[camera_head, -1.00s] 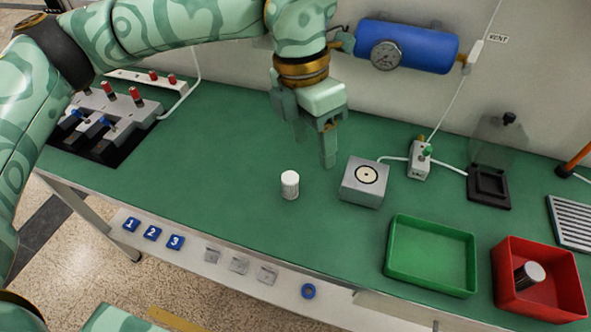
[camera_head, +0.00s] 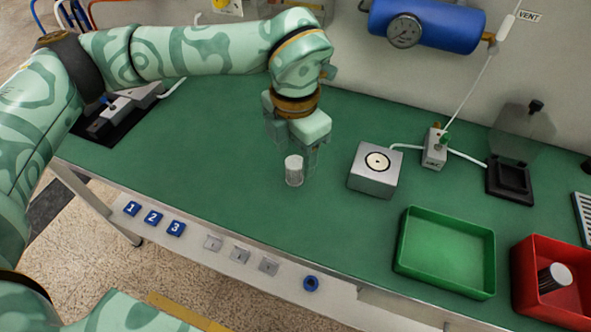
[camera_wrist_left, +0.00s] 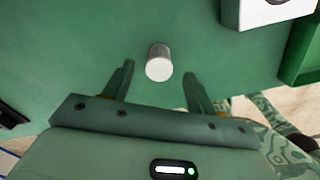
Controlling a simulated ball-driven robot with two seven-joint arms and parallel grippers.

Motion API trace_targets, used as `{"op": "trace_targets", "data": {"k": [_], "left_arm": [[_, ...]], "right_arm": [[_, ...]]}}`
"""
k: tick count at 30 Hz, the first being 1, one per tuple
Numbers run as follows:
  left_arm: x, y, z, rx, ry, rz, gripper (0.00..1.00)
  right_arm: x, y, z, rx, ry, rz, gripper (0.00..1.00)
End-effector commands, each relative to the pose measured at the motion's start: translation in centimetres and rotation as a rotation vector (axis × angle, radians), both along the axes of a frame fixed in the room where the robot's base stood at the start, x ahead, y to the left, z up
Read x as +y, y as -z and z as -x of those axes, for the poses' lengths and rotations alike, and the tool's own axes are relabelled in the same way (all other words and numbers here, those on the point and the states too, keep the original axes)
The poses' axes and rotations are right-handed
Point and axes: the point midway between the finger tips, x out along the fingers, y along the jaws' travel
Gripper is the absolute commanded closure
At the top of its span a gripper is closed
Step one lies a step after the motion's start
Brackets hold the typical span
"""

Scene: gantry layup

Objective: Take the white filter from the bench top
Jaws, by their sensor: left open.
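The white filter (camera_head: 294,171) is a small ribbed white cylinder standing upright on the green bench top (camera_head: 215,180). It also shows in the left wrist view (camera_wrist_left: 159,64), just beyond the fingertips and between their lines. My left gripper (camera_head: 297,160) is directly behind the filter in the head view, with its fingers partly hidden. In the left wrist view my left gripper (camera_wrist_left: 158,70) is open, and nothing is between its fingers. My right gripper is not in view.
A grey block with a round port (camera_head: 374,182) stands right of the filter. A green tray (camera_head: 444,281) and a red bin (camera_head: 528,300) holding a dark cylinder with a white top (camera_head: 554,277) lie farther right. The bench left of the filter is clear.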

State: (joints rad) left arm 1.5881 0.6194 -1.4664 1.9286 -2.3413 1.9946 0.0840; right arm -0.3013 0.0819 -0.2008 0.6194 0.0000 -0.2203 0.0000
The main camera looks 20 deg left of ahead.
Motion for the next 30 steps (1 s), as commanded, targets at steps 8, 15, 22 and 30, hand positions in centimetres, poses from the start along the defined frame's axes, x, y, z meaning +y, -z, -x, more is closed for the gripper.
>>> {"op": "trace_targets", "data": {"k": [8,15,22,30], "left_arm": [[0.1,3.1,0.0,-0.001,0.000,0.002,0.43],[0.1,3.0,0.0,-0.002,0.000,0.001,0.77],[0.0,3.0,0.0,0.000,0.000,0.001,0.91],[0.0,2.0,0.0,-0.002,0.000,0.001,0.91]], "right_arm": [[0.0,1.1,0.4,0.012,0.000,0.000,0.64],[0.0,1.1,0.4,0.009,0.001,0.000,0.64],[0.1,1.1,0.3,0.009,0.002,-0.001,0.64],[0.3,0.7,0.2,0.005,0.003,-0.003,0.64]]}}
